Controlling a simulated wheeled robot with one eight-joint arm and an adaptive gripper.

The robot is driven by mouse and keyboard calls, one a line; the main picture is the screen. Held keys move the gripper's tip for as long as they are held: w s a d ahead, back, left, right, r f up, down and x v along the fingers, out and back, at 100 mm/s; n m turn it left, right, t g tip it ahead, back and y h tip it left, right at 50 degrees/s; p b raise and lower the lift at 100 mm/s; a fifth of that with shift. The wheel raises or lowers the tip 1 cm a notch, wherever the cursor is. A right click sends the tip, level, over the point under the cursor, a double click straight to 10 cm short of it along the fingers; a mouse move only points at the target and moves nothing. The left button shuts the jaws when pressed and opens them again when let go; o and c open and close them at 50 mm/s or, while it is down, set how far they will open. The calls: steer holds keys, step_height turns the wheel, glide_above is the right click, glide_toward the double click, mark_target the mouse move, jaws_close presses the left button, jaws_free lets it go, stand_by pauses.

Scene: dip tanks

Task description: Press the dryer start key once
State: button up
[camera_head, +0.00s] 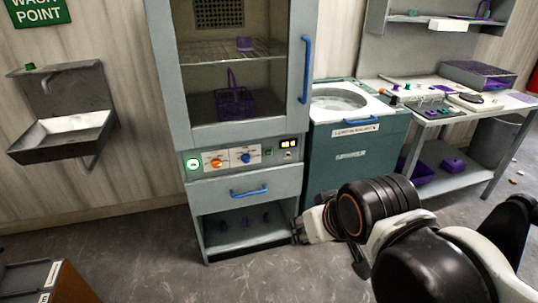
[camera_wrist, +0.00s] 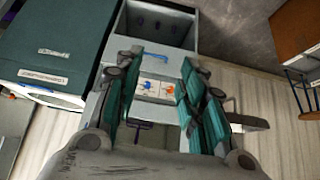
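The dryer is a tall grey-blue cabinet (camera_head: 185,100) with a glass door. Its control panel (camera_head: 229,167) has a round pale-green key (camera_head: 193,163) at the left, an orange knob (camera_head: 215,162), a blue knob (camera_head: 245,157), a small green key (camera_head: 268,153) and a lit display (camera_head: 288,143). Which key is the start key I cannot read. In the wrist view the panel (camera_wrist: 158,86) shows between the fingers, small and partly hidden. My gripper (camera_wrist: 161,98) is open and empty. In the head view my gripper (camera_head: 299,230) is low, at the cabinet's right front, below the panel.
A drawer with a blue handle (camera_head: 249,191) is below the panel. The blue door handle (camera_head: 305,70) sticks out. A teal tank (camera_head: 350,165) stands right of the cabinet, then a workbench (camera_head: 455,155). A sink (camera_head: 65,130) hangs at left.

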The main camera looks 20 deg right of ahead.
jaws_close()
stand_by(1.0)
